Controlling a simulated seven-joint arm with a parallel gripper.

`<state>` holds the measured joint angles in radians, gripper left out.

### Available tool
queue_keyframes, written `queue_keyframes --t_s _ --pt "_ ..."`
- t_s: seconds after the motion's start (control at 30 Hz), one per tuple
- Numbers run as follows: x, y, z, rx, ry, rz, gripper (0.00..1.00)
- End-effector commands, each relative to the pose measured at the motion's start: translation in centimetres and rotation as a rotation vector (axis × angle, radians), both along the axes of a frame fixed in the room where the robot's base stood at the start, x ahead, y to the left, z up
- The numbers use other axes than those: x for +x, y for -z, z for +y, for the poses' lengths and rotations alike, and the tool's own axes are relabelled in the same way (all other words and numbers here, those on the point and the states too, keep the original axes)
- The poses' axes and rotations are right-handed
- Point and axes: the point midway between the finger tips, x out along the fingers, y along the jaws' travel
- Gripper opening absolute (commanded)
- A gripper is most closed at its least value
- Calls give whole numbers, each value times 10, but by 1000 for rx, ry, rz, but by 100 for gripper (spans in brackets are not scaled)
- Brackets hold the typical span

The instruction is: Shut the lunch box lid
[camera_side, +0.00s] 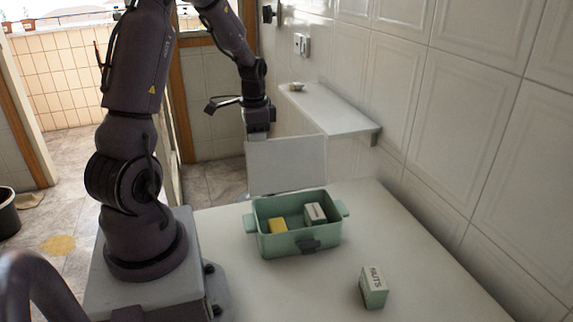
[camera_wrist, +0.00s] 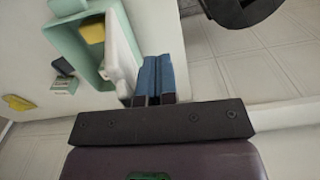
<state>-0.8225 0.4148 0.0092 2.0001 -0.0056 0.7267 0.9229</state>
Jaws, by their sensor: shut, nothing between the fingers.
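The green lunch box (camera_side: 300,241) stands on the white table, open at the top. Its pale lid (camera_side: 287,165) stands upright along the far edge. Inside lie a yellow block (camera_side: 278,226) and a small white-and-green carton (camera_side: 315,213). My gripper (camera_side: 258,134) points down at the lid's top left corner; its fingertips are partly hidden there. In the wrist view the blue fingers (camera_wrist: 155,78) are together and empty, just beside the lid (camera_wrist: 121,58). Whether they touch it I cannot tell. The box wall (camera_wrist: 68,38) also shows there, left of the lid.
A small green-and-white carton (camera_side: 373,287) stands on the table (camera_side: 430,275), right of and nearer than the box. A white wall shelf (camera_side: 328,112) with a small item on it is behind and right of my gripper.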

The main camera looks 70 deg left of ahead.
Motion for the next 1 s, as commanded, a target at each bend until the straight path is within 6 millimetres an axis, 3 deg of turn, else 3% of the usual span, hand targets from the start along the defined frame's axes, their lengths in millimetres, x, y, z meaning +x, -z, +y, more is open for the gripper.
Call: queue_keyframes --t_s 1.0 --pt "-2 -9 -30 0 0 0 0"
